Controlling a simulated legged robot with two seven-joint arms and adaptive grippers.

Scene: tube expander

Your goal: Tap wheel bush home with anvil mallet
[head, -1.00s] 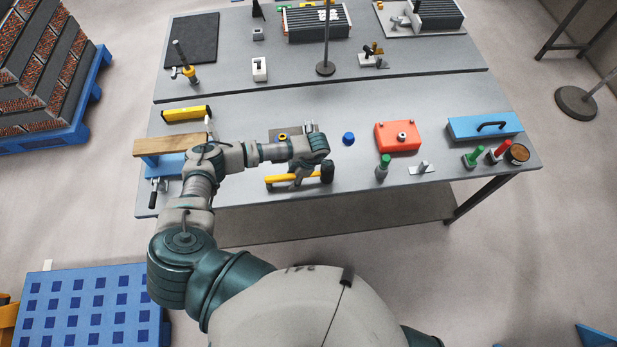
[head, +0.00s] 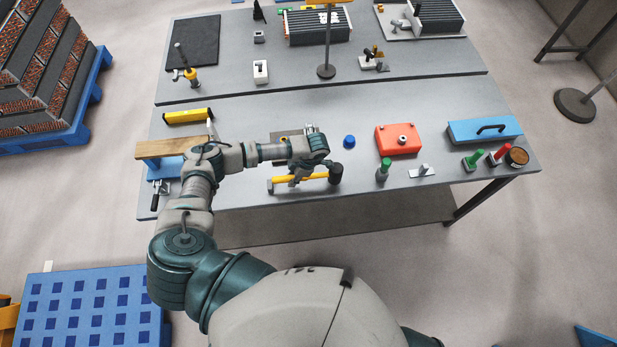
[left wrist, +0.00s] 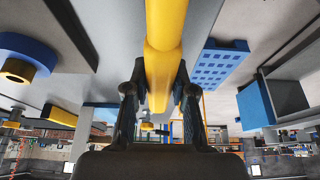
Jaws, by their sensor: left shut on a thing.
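My left gripper (head: 301,178) is shut on the yellow handle of the mallet (head: 284,182), near the front edge of the table. The mallet's dark head (head: 335,173) points right. In the left wrist view the yellow handle (left wrist: 163,65) runs between both fingers (left wrist: 157,100). A small yellow ring (head: 283,138), perhaps the wheel bush, shows just behind my left forearm; my arm hides part of what is around it. A blue round piece (head: 349,141) stands on the table to the right of the gripper. My right gripper is not in view.
A red block (head: 398,139), a green-topped tool (head: 383,170) and a blue case (head: 484,130) stand to the right. A wooden board (head: 165,146) lies at the left, with a yellow bar (head: 188,116) behind it. A second grey table (head: 220,80) adjoins behind.

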